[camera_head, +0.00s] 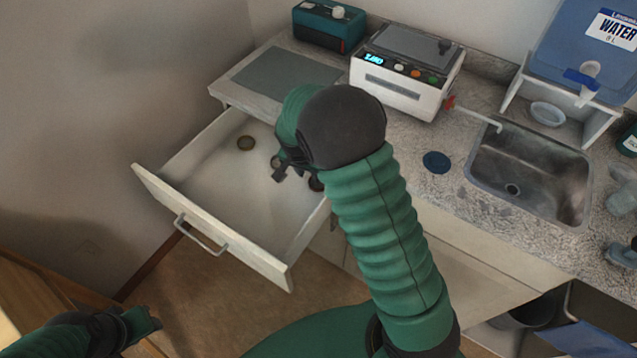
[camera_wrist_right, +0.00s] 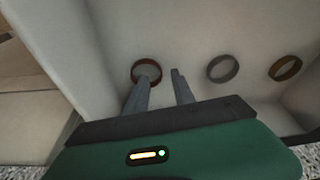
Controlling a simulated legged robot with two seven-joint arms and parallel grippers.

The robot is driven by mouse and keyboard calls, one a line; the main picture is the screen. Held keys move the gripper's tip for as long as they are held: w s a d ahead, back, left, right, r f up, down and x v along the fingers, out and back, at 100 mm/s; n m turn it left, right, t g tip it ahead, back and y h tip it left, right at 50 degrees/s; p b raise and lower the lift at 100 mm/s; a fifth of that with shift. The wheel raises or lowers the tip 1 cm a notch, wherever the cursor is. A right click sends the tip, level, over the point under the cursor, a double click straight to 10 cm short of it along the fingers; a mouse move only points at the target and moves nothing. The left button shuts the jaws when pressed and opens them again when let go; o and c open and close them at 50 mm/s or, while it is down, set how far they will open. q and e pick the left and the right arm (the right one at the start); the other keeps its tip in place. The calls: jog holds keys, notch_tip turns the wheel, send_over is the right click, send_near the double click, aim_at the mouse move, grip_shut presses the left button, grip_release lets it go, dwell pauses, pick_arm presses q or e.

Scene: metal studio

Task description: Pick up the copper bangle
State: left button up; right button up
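The copper bangle (camera_wrist_right: 146,61), a reddish-brown ring, lies in the open drawer, at the left of a row of three rings in the right wrist view. In the head view it (camera_head: 316,184) is partly hidden by my right arm. My right gripper (camera_wrist_right: 160,76) is open over the drawer, with nothing between its fingers. Its left fingertip overlaps the bangle's opening; I cannot tell whether it is inside the ring or above it. In the head view the right gripper (camera_head: 284,172) is partly hidden by its wrist. My left gripper (camera_head: 150,318) is low at the left, its fingers unclear.
A grey ring (camera_wrist_right: 211,70) and a brass ring (camera_wrist_right: 272,71) lie in the same drawer (camera_head: 215,215), whose walls surround the rings. The counter above holds a white machine (camera_head: 400,100), a teal box (camera_head: 328,30) and a sink (camera_head: 530,175).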

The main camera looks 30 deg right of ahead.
aim_at(310, 179)
jog(key=x, duration=0.3)
jog(key=shift+a, duration=0.1)
jog(key=shift+c, duration=0.3)
grip_shut()
jog(key=shift+r, duration=0.15)
